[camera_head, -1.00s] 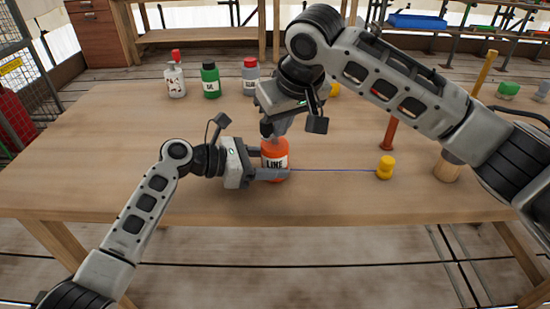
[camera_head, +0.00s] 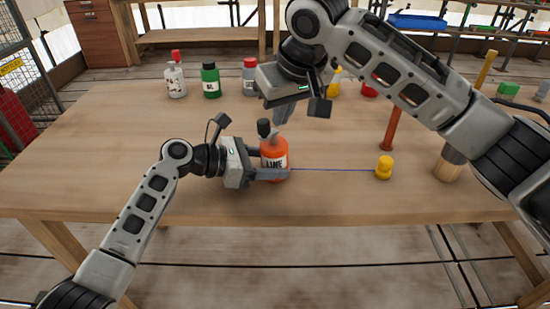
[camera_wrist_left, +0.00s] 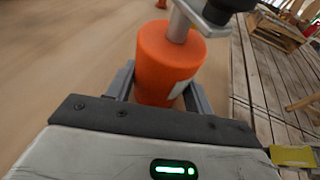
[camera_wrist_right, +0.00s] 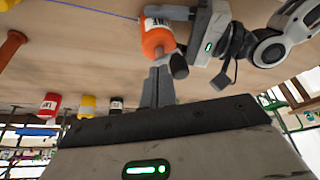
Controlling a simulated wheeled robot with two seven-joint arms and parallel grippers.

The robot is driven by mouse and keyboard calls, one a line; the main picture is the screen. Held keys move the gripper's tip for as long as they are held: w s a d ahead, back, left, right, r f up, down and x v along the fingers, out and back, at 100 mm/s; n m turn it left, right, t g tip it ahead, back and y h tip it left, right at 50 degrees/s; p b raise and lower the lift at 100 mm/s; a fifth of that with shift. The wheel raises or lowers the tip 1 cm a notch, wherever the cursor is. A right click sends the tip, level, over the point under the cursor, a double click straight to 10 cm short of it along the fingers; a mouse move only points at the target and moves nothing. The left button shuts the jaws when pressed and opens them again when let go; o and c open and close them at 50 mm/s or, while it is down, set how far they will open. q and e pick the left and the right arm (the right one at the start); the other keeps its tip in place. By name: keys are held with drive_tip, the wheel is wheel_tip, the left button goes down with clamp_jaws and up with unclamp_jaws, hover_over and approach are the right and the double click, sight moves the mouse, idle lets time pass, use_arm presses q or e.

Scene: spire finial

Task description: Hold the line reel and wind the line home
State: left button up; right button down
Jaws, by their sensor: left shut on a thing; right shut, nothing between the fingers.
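The orange line reel (camera_head: 272,150), labelled LINE, stands upright on the table, with a grey crank and dark knob (camera_head: 263,127) on top. My left gripper (camera_head: 272,164) is shut around the reel's body; the left wrist view shows its fingers on both sides of the orange reel (camera_wrist_left: 168,60). My right gripper (camera_head: 283,112) is shut and empty, just above and right of the crank; the right wrist view shows its closed fingers (camera_wrist_right: 158,88) close to the knob (camera_wrist_right: 179,66). A thin blue line (camera_head: 330,170) runs from the reel to a yellow weight-like piece (camera_head: 384,168) on the table.
White (camera_head: 175,80), green (camera_head: 210,80) and grey-red (camera_head: 250,76) bottles stand along the back. An upright brown rod (camera_head: 391,126) and a wooden cylinder (camera_head: 447,168) stand at the right. The table's left side is clear.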

wheel_tip(320, 180, up, 4)
hover_over(276, 156)
drive_tip(key=d, duration=0.1)
drive_tip(key=shift+w+r, duration=0.1)
drive_tip(key=shift+r, duration=0.05)
idle(0.5)
drive_tip(key=shift+s+d+f+n+g+y, duration=0.1)
drive_tip(key=shift+d+f+n+g+y, duration=0.2)
drive_tip(key=shift+f+n, duration=0.55)
drive_tip(key=shift+s+d+f+n+g+y, duration=0.15)
drive_tip(key=shift+f+n+g+y, duration=0.2)
drive_tip(key=shift+n, duration=0.8)
drive_tip(key=shift+d+f+n+g+y, duration=0.15)
drive_tip(key=shift+d+f+n+y, duration=0.1)
drive_tip(key=shift+f+n, duration=0.6)
idle(0.5)
drive_tip(key=shift+f, duration=1.4)
drive_tip(key=shift+a, duration=0.1)
